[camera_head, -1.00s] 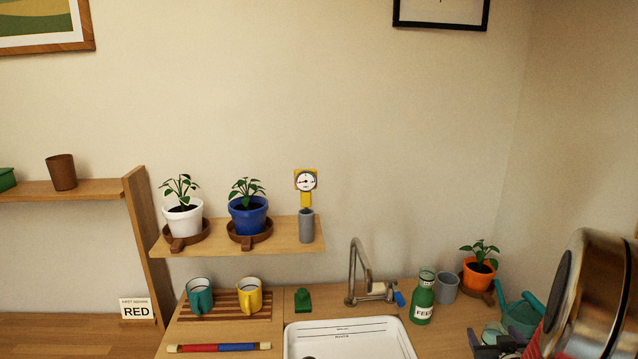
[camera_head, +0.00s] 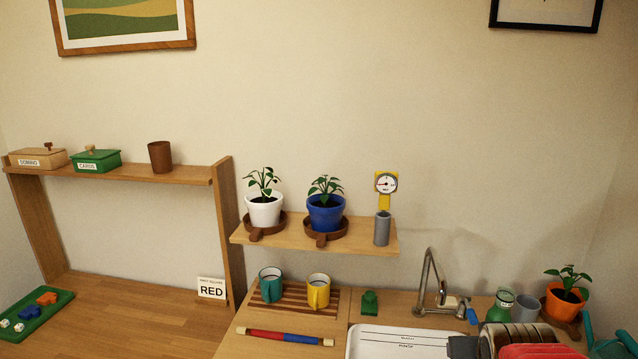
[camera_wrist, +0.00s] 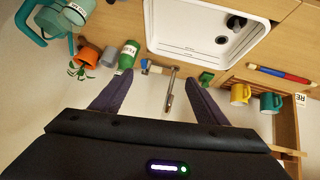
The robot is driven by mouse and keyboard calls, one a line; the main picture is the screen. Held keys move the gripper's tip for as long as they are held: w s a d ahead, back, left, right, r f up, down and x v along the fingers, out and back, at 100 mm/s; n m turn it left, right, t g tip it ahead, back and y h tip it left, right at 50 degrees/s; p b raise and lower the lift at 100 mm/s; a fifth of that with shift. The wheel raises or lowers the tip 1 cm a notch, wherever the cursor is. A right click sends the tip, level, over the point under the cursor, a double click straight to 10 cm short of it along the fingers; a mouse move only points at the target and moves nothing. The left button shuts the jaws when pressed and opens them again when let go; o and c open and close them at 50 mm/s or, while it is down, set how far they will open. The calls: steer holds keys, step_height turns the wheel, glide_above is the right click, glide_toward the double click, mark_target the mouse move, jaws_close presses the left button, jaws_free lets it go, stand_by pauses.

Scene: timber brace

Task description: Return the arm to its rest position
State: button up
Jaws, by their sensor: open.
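My gripper (camera_wrist: 155,95) shows in the wrist view with its two dark fingers spread apart and nothing between them. The faucet (camera_wrist: 172,88) is seen in the gap between the fingers, beyond them; I cannot tell how far. In the head view, part of my arm (camera_head: 520,340) shows at the lower right, in front of the counter and partly over the white sink tray (camera_head: 385,342). The gripper's fingertips are not clear in the head view.
The shelf (camera_head: 290,234) holds a white-potted plant (camera_head: 264,210), a blue-potted plant (camera_head: 325,213) and a gauge (camera_head: 385,184). Below are teal (camera_head: 271,286) and yellow mugs (camera_head: 318,291). A green bottle (camera_head: 500,306) and orange-potted plant (camera_head: 563,300) stand near my arm.

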steer(key=s+a+r+n+g+y, duration=0.1)
steer(key=s+a+y, duration=0.1)
steer(key=s+a, duration=0.4)
steer(key=s+a+r+n+g+y, duration=0.1)
steer(key=s+a, duration=0.5)
steer(key=a, duration=0.5)
steer(key=shift+s+r+n+y, duration=0.3)
steer(key=shift+s+y, duration=0.1)
steer(key=shift+a, duration=0.1)
